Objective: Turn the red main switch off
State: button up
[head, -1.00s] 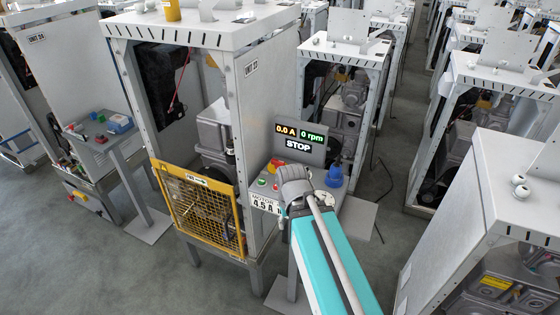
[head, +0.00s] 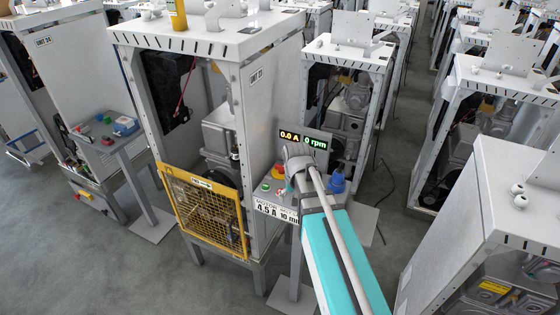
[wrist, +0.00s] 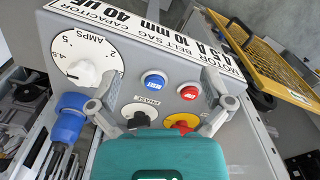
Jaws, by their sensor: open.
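The control shelf of the caged unit carries the controls. A red knob on a yellow base (wrist: 183,121), which looks like the main switch, shows in the wrist view, partly hidden by my teal gripper body. It also shows in the head view as a red and yellow shape (head: 278,172). My gripper (wrist: 163,104) is open above the shelf, its two fingers spread either side of the knobs. The right finger is beside the red and yellow knob. I cannot tell whether it touches. In the head view my gripper (head: 291,184) hides part of the shelf.
Near the knob are a red button (wrist: 188,91), a blue button (wrist: 153,81), a black knob (wrist: 137,119), a white amps dial (wrist: 83,62) and a blue plug (wrist: 68,122). A display (head: 304,140) stands behind the shelf. A yellow guard (head: 206,214) is at left.

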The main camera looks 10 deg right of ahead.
aim_at(281, 165)
jog(key=w+r+m+p, duration=0.2)
jog(key=w+r+p, duration=0.2)
jog(key=w, duration=0.6)
jog(key=w+r+m+p, duration=0.3)
jog(key=w+r+p, duration=0.2)
jog(key=w, duration=0.6)
jog(key=shift+w+r, duration=0.15)
jog(key=shift+r, duration=0.45)
jog(key=shift+f, duration=0.15)
notch_tip(281, 165, down, 14)
jog(key=b, duration=1.4)
jog(key=shift+r, duration=0.25)
jog(key=c, duration=1)
